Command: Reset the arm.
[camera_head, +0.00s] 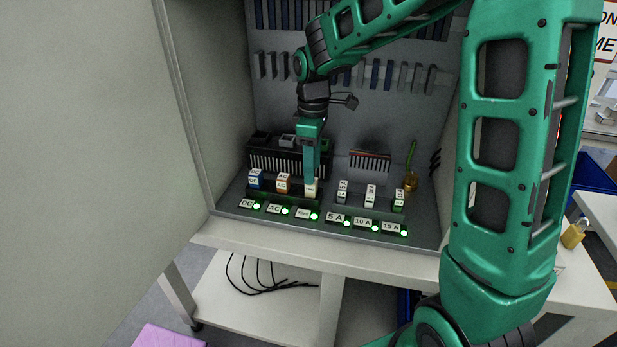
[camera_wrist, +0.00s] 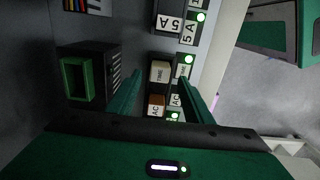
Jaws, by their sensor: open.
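My gripper (camera_head: 312,178) is inside the open cabinet, reaching down over the row of labelled connectors. In the wrist view my gripper (camera_wrist: 160,98) has its two green fingers spread on either side of a cream connector (camera_wrist: 160,72), with a gap between them. In the head view the cream connector (camera_head: 311,188) stands in its socket right under the fingertips, above a lit green light. I cannot tell whether a finger touches it. My green arm comes in from the right and bends over the cabinet.
Several grey and green connectors stand to the right, with 5 A, 10 A and 15 A labels. A black slotted block (camera_head: 262,160) is behind. The cabinet door (camera_head: 90,150) hangs open at left.

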